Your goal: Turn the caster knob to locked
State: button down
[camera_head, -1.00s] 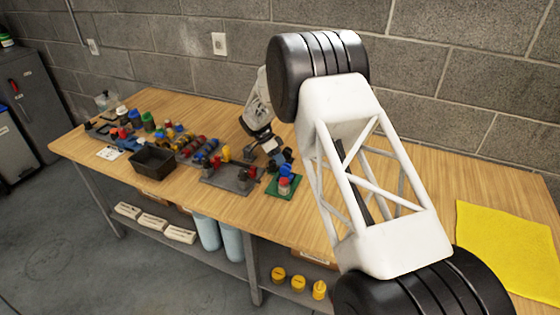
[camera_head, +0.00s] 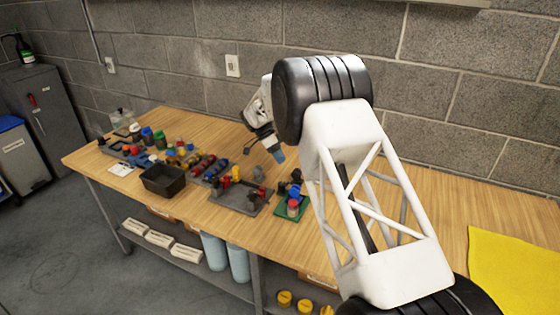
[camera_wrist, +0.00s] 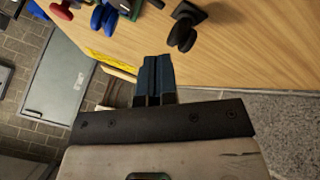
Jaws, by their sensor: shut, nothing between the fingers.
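My gripper (camera_head: 279,156) hangs above the table's back part, behind the green board (camera_head: 283,210). Its dark blue fingers (camera_wrist: 154,60) are together and hold nothing. The green board carries a red-topped piece (camera_head: 293,203) and blue and black pieces.
A grey board (camera_head: 236,200) with red and yellow pieces lies left of the green board. A black bin (camera_head: 163,181) and several small coloured parts are farther left. A yellow sheet (camera_head: 515,270) lies at the right. A block wall (camera_head: 450,90) stands behind the wooden table (camera_head: 420,165).

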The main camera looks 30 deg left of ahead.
jog(key=c, duration=1.2)
grip_release()
jog(key=shift+c, duration=0.2)
jog(key=o, duration=0.4)
jog(key=shift+s+n, duration=0.15)
jog(key=shift+n, duration=0.75)
jog(key=shift+o, duration=0.2)
jog(key=n+t+y, duration=0.4)
jog(key=n, duration=3)
send_over(281, 183)
jog(key=s+a, duration=0.2)
jog(key=shift+w, duration=0.15)
jog(key=shift+f, duration=0.15)
jog(key=shift+x, duration=3.8)
